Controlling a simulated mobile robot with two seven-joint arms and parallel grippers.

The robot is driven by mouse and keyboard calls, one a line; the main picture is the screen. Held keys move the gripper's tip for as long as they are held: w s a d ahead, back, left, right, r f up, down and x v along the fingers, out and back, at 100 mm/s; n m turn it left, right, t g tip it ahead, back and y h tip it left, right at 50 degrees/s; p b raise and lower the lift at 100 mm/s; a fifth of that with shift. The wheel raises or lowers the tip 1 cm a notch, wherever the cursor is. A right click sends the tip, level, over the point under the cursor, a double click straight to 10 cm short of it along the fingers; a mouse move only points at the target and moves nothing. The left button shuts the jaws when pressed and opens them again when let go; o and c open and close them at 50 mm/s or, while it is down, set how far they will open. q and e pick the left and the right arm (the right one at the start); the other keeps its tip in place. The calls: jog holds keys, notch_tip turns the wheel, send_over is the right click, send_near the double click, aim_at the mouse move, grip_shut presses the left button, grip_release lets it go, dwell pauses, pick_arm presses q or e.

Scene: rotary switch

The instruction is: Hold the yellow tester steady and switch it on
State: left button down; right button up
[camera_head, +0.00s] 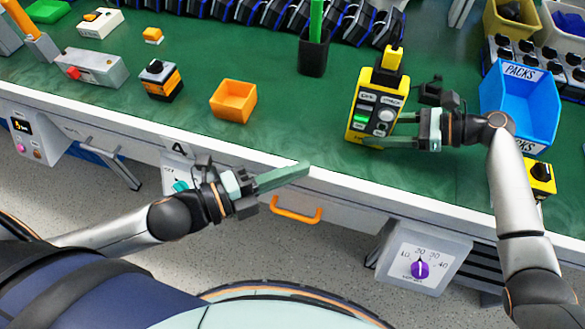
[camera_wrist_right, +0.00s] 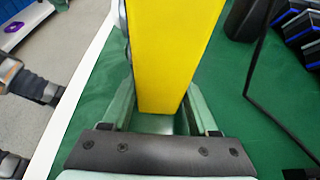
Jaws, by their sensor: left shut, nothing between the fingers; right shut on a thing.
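The yellow tester (camera_head: 367,78) stands on the green bench top near its front edge. Its dark front panel carries a green display, labels, buttons and a round grey knob (camera_head: 386,115). My right gripper (camera_head: 392,131) comes in from the right and is shut on the tester's lower part. In the right wrist view the yellow side (camera_wrist_right: 172,50) fills the space between the fingers of my right gripper (camera_wrist_right: 165,112); the panel is mostly hidden there. My left gripper (camera_head: 306,169) is shut and empty, in front of the bench edge, left of and apart from the tester.
A blue PACKS bin (camera_head: 518,105) stands right of my right gripper. An orange open box (camera_head: 233,101) sits left. An orange drawer handle (camera_head: 297,210) is below my left gripper. The bench between box and tester is clear.

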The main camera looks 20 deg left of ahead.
dwell(0.4)
jog(key=o, duration=1.5)
jog(key=shift+d, duration=0.1)
